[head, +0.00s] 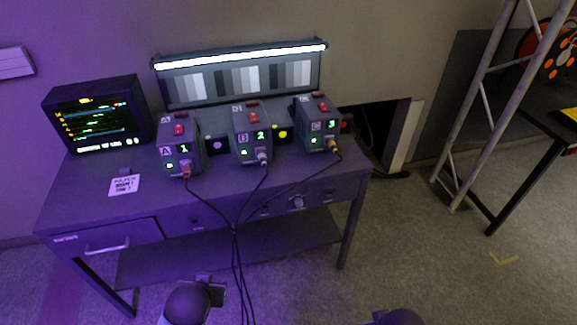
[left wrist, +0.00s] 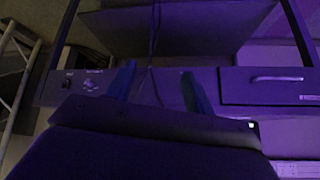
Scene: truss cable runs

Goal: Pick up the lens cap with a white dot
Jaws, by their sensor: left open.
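Three small dark caps stand on the desk beside the three boxes. The lens cap with a white dot (head: 217,143) is just right of box A (head: 179,151). The cap with a yellow dot (head: 282,134) is right of box B. The cap with a red dot (head: 346,125) is right of the third box. My left gripper (left wrist: 158,88) is open and empty in the left wrist view, facing the desk front. In the head view my left arm is low, in front of the desk and well short of the caps.
The desk (head: 90,190) also bears a monitor (head: 97,117), a grey-scale chart (head: 240,80) and a printed card (head: 124,185). Cables (head: 235,245) hang from the boxes over the front edge. A truss (head: 480,110) stands at the right. The desk's front left is mostly clear.

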